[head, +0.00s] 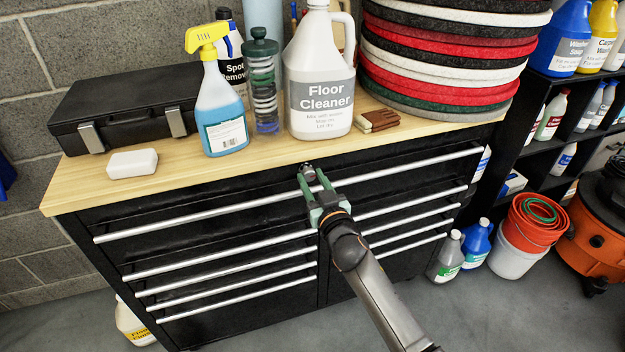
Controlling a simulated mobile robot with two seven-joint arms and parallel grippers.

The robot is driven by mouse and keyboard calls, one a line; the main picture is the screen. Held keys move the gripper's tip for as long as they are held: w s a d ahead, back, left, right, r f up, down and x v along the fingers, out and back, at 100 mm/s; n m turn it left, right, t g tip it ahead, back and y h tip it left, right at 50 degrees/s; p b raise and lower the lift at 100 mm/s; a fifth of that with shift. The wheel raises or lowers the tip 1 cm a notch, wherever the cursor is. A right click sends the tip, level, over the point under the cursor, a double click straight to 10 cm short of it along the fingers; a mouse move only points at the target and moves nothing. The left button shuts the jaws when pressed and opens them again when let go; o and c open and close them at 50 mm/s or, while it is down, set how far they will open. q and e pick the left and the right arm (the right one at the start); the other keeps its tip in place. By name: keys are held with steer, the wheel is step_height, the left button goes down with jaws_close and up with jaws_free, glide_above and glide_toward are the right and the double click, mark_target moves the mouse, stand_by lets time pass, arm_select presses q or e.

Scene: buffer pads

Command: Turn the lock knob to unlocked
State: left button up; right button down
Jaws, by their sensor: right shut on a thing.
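The black drawer cabinet (210,257) stands under a light wooden top. Its lock knob (307,169) is a small dark piece with some metal on it, high on the cabinet front near the middle, just under the wooden edge. My right gripper (312,178) reaches up from the bottom right and its green fingers are shut on the knob. The fingers cover part of the knob, so I cannot tell which way it is turned. My left gripper is not in view.
Long silver drawer handles (290,197) run across the front close to my gripper. On the wooden top (240,170) stand a black case (125,110), a spray bottle (219,110), a floor cleaner jug (320,80) and stacked pads (440,60). Buckets (527,235) stand at right.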

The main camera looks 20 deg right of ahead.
steer(key=n, duration=0.4)
steer(key=shift+a+n, duration=0.1)
steer(key=shift+n, duration=0.2)
steer(key=n, duration=0.9)
steer(key=shift+f+p, duration=0.1)
steer(key=shift+p, duration=0.2)
steer(key=shift+a+f+n, duration=0.1)
steer(key=shift+n, duration=1.7)
steer(key=shift+c, duration=2.4)
jaws_free()
